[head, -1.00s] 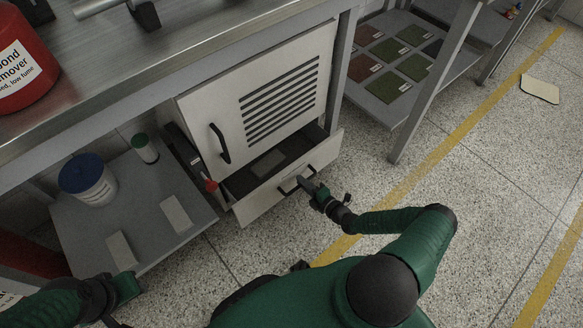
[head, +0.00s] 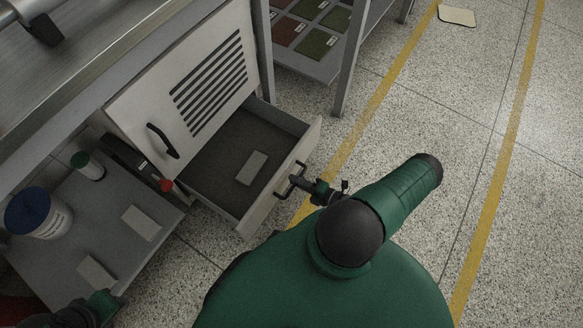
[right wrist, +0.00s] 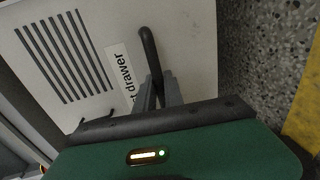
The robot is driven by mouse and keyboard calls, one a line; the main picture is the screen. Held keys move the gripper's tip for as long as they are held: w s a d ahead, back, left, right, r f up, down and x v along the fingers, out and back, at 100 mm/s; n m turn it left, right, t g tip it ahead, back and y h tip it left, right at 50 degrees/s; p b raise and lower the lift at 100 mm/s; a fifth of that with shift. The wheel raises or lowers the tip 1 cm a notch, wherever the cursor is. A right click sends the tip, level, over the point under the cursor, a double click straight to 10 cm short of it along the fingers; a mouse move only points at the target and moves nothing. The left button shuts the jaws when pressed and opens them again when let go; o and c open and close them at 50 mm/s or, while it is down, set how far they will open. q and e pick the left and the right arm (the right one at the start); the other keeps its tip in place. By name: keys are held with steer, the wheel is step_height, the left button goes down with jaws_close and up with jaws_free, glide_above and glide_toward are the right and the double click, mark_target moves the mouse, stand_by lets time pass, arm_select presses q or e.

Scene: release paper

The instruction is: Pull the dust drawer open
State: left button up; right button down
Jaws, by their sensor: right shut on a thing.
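The dust drawer (head: 268,205) sticks well out from the bottom of the white cabinet, its inside open to view. A flat pale grey block (head: 251,168) lies on the dark drawer floor. The black bar handle (head: 291,179) is on the drawer's front; it also shows in the right wrist view (right wrist: 148,50), beside a label partly reading "t drawer". My right gripper (head: 297,183) is shut on this handle, and its fingers meet around it in the right wrist view (right wrist: 160,90). My left gripper (head: 108,300) is at the lower left, over the grey shelf's front edge, its fingertips unclear.
The cabinet door (head: 190,85) with slots and a black handle is closed above the drawer. A grey shelf (head: 165,215) on the left holds a blue-lidded tub (head: 38,212) and a green-capped container (head: 88,165).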

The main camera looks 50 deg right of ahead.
steer(key=shift+s+f, duration=0.15)
steer(key=c, duration=1.5)
jaws_free()
steer(key=shift+o, duration=0.2)
steer(key=p+v, duration=0.3)
steer(key=v, duration=1.3)
steer(key=shift+s+d, duration=0.2)
steer(key=shift+s, duration=0.15)
